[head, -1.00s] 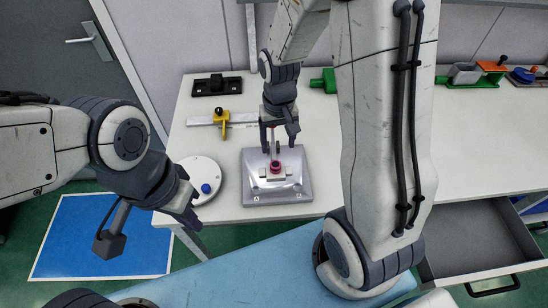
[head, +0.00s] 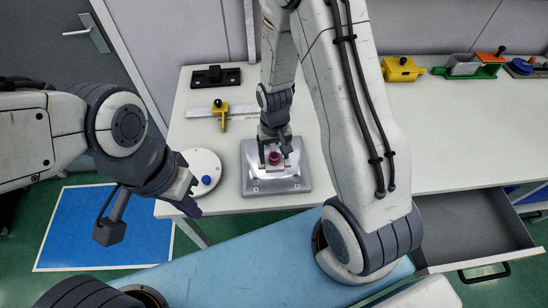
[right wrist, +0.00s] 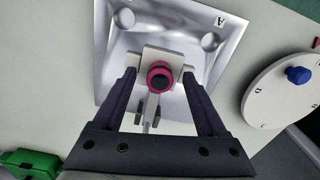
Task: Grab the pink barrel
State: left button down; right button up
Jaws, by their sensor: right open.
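The pink barrel (head: 274,158) is a small pink cylinder with a dark centre. It stands on a light block on the silver square plate (head: 277,186) on the table. In the right wrist view the pink barrel (right wrist: 160,77) lies between the fingers, near their tips. My right gripper (head: 274,160) is open around the barrel, with a finger on each side and gaps between; it also shows in the right wrist view (right wrist: 160,75). My left gripper (head: 192,198) is at the left, beside the table's front edge and away from the barrel; its jaw opening is unclear.
A white disc with a blue knob (head: 203,168) lies left of the plate. A yellow slider on a ruler (head: 222,112) and a black holder (head: 215,78) lie behind. A yellow box (head: 402,69) is at the back right. An open drawer (head: 470,232) juts out at the right.

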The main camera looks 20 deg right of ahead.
grip_shut()
jog(key=shift+r, duration=0.15)
